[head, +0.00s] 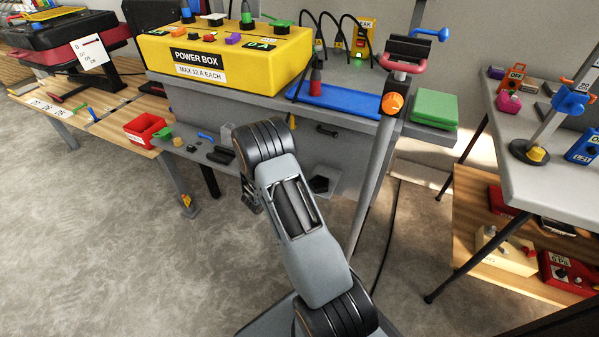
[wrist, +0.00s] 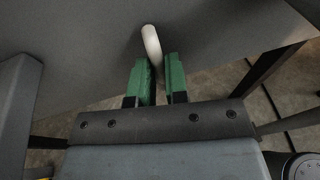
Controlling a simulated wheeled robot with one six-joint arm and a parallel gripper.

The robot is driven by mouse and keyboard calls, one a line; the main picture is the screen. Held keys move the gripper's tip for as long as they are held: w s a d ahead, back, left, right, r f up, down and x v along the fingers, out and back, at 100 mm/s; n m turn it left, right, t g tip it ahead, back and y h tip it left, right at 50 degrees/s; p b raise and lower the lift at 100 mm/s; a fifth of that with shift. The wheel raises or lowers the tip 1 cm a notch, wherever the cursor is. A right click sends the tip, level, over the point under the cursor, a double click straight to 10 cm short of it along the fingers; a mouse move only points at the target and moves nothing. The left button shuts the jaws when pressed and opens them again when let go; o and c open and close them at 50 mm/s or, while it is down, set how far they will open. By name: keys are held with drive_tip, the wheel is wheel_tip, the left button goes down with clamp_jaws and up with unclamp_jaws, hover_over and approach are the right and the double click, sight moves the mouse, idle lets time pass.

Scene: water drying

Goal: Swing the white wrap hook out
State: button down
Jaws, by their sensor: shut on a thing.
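In the head view my arm hides the gripper, and I cannot make out the hook there.
In the head view a yellow power box (head: 235,50) stands on the grey bench beyond my arm. A grey lower shelf (head: 184,152) holds small parts, beside a red bin (head: 145,128). A pole with an orange knob (head: 392,103) rises to the right. Bare floor (head: 90,240) lies at the left.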

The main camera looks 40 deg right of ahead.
drive_tip(key=shift+s+f, duration=0.1)
idle(0.3)
drive_tip(key=c, duration=1.1)
unclamp_jaws()
drive_tip(key=shift+p+v, duration=1.9)
drive_tip(key=shift+v, duration=5)
drive_tip(key=shift+r, duration=0.25)
